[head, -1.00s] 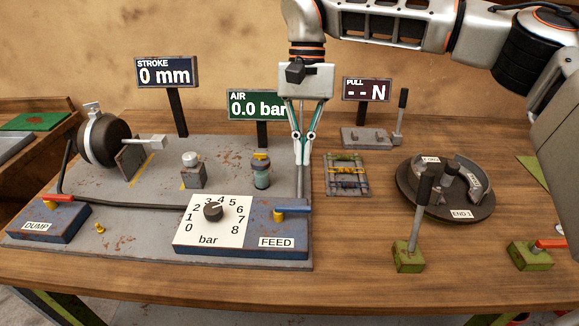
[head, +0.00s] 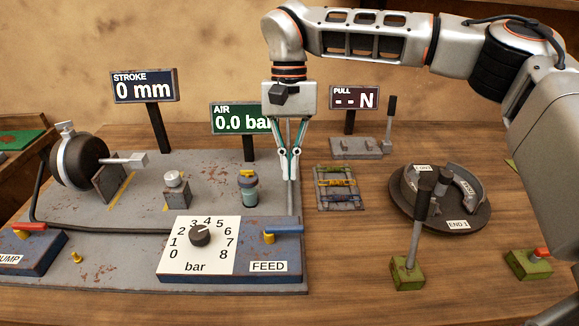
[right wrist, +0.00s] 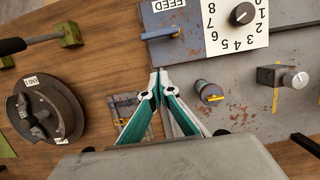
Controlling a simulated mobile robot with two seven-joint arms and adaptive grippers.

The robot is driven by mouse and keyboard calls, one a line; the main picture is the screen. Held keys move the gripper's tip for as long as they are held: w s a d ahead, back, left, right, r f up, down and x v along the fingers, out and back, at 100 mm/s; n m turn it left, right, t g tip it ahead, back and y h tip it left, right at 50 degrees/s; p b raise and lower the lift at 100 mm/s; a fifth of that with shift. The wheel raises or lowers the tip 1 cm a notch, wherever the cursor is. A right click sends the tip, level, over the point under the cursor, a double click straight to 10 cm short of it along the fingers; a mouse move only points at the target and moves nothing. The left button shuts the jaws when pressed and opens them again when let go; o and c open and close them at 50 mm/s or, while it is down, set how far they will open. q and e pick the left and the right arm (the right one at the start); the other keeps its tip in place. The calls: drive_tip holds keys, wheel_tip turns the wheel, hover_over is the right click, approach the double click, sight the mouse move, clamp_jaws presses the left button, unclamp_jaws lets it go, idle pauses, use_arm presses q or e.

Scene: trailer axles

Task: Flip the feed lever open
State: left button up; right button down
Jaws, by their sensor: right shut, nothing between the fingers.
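The feed lever (head: 284,229) is a blue handle on a yellow pivot, at the right end of the blue FEED box (head: 226,278). It lies flat and points right in the head view; it also shows in the right wrist view (right wrist: 160,34). My right gripper (head: 292,179) hangs fingers down, behind and above the lever, apart from it. Its teal fingers are closed together and empty; they also show in the right wrist view (right wrist: 158,73). My left gripper is in neither view.
The bar dial (head: 200,236) sits left of the lever. The AIR display (head: 238,118) reads 0.0 bar. A dark upright-handled lever (head: 419,215) and a round fixture (head: 440,200) stand to the right.

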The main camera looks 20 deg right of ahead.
drive_tip(key=x, duration=0.7)
drive_tip(key=s, duration=0.3)
drive_tip(key=shift+a+r, duration=0.1)
drive_tip(key=shift+a, duration=0.3)
drive_tip(key=shift+s+a, duration=0.1)
drive_tip(key=shift+s, duration=0.3)
drive_tip(key=shift+a, duration=0.1)
